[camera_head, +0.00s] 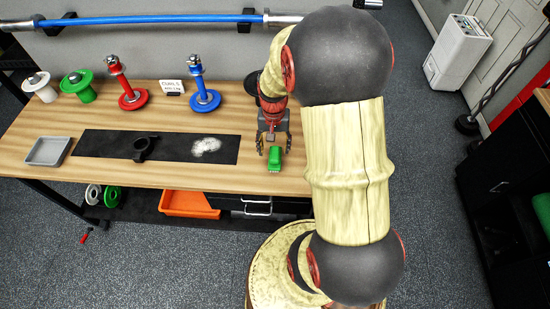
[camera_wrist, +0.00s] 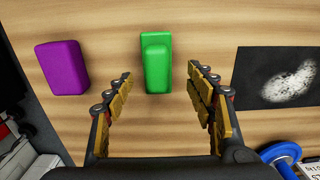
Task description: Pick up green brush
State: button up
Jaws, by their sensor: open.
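The green brush (camera_head: 274,158) lies on the wooden table, near its front edge, on the right side in the head view. In the wrist view the green brush (camera_wrist: 156,64) is a rounded block with a raised narrower part, lying at the top middle. My gripper (camera_head: 272,140) is open above the table, just behind the brush in the head view. In the wrist view my open gripper (camera_wrist: 160,85) has one finger on each side, with the brush ahead between the lines of the fingers. The fingers do not grip it.
A purple block (camera_wrist: 61,67) lies left of the brush in the wrist view. A black mat (camera_head: 105,144) with white powder (camera_head: 206,145) and a black ring holder (camera_head: 144,148) lies to the left. A grey tray (camera_head: 48,151), coloured spools and a small sign (camera_head: 172,87) are also on the table.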

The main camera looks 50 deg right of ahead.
aim_at(275, 153)
jog(key=f, duration=0.2)
jog(key=f+b, duration=0.1)
jog(key=f, duration=0.1)
jog(key=shift+s, duration=0.4)
jog(key=shift+w+f, duration=0.1)
jog(key=shift+f, duration=0.1)
jog(key=shift+c, duration=1)
jog(key=c, duration=1.1)
